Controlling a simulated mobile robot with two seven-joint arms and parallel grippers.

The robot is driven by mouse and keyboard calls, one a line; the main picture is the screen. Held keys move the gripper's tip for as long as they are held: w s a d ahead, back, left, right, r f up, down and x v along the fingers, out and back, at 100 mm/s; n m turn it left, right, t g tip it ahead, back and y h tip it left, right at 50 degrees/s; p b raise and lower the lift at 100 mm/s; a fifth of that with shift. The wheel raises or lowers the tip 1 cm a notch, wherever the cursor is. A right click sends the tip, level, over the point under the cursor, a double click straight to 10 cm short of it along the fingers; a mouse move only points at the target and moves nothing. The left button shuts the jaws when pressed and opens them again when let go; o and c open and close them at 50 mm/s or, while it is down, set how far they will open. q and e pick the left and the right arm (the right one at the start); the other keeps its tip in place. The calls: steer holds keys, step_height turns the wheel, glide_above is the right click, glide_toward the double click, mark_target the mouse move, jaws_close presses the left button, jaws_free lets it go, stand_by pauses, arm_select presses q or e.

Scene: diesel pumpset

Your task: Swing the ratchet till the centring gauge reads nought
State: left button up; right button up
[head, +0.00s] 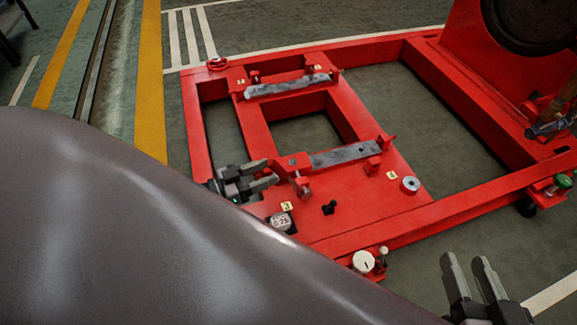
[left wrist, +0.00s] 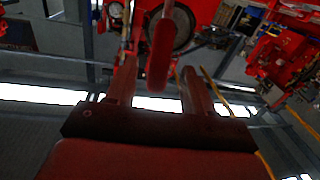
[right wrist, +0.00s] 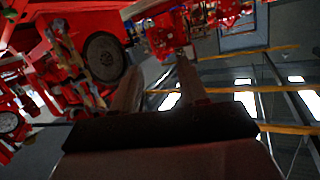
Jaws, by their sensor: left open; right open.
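The centring gauge (head: 281,222) is a small box on the red frame beside the number 3 label, and it appears to read 0.75. A red upright handle, apparently the ratchet (head: 300,180), stands beside it at the near end of a grey bar. My left gripper (head: 270,171) is open at this handle. In the left wrist view a red bar (left wrist: 162,50) shows between the open fingers; I cannot tell whether they touch it. My right gripper (head: 466,262) is open and empty, off the frame at the lower right.
The red base frame (head: 350,235) carries two grey bars, a black toggle (head: 329,208), a white dial (head: 363,262) and a grey round part (head: 409,185). A large smooth grey surface fills the lower left and hides my left arm.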

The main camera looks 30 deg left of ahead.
arm_select(q)
steer(key=b, duration=0.2)
glide_above(292, 181)
steer(key=s+a, duration=0.1)
steer(key=a, duration=0.1)
jaws_close()
